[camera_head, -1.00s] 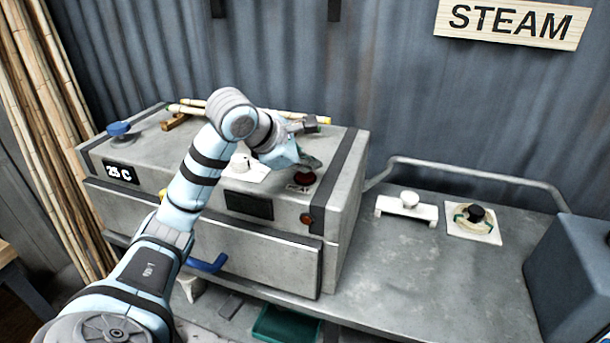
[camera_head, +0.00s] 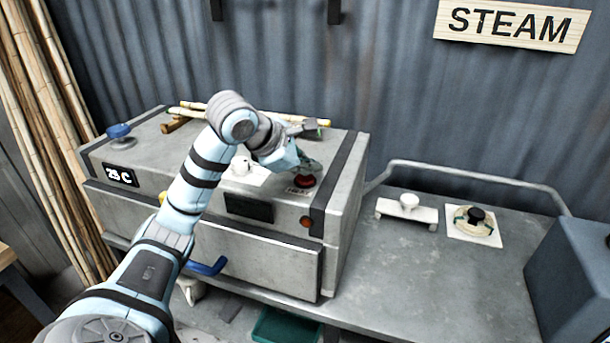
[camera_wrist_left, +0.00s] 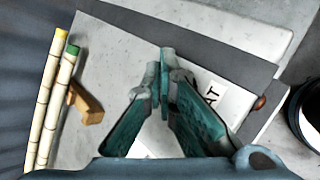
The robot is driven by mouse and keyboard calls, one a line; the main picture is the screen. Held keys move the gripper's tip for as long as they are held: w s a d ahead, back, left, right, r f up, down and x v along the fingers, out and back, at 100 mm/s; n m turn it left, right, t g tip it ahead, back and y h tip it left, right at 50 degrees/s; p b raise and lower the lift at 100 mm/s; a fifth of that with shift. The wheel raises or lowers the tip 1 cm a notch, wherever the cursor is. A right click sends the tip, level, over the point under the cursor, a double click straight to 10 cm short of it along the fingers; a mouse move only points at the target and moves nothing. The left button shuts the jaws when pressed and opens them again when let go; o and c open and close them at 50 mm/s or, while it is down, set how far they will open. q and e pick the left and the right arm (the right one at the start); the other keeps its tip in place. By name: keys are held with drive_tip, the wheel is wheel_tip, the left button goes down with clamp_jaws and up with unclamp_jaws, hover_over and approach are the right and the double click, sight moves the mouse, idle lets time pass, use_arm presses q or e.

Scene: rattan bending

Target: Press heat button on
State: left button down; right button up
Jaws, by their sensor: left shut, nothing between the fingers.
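A red button (camera_head: 305,181) sits on top of the grey steam box (camera_head: 345,185) near its front right corner, beside a small label. In the left wrist view the label (camera_wrist_left: 213,93) shows the letters "AT"; the rest of it and the button are hidden behind the fingers. My left gripper (camera_head: 312,165) is shut and empty, its fingertips just above and behind the button in the head view; I cannot tell whether they touch it. It also shows in the left wrist view (camera_wrist_left: 165,55). The box's display (camera_head: 120,175) reads 25 C. My right gripper is not in view.
The bench (camera_head: 400,265) to the right is mostly clear.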

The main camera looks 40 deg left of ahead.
sight(306, 179)
use_arm(q)
drive_tip(key=shift+f+b, duration=0.3)
drive_tip(key=shift+f, duration=0.2)
drive_tip(key=shift+d, duration=0.1)
drive_tip(key=shift+r+p, duration=0.45)
drive_tip(key=shift+p, duration=0.1)
drive_tip(key=shift+r, duration=0.1)
wheel_tip(306, 179, up, 6)
drive_tip(key=p, duration=0.6)
drive_tip(key=shift+r, duration=0.15)
drive_tip(key=shift+f, duration=0.2)
drive_tip(key=shift+f, duration=0.1)
